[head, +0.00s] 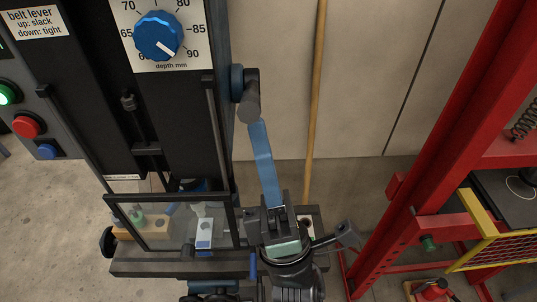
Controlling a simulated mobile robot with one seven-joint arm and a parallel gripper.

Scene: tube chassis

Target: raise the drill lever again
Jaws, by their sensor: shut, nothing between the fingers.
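The drill press (170,100) stands upright at the left of the head view. A blue lever (264,160) hangs from a dark pivot (249,95) on its right side, pointing down and slightly right. My gripper (270,212) is at the lever's lower end, in front of it in the picture. Its fingers are shut with nothing between them. The lever's lower tip is hidden behind the gripper, and I cannot tell whether they touch.
A depth dial (158,36) and green, red and blue buttons are on the machine. A clear guard (170,225) covers the worktable. A wooden pole (316,100) leans behind the lever. A red frame (440,130) with a yellow-edged mesh guard stands at right.

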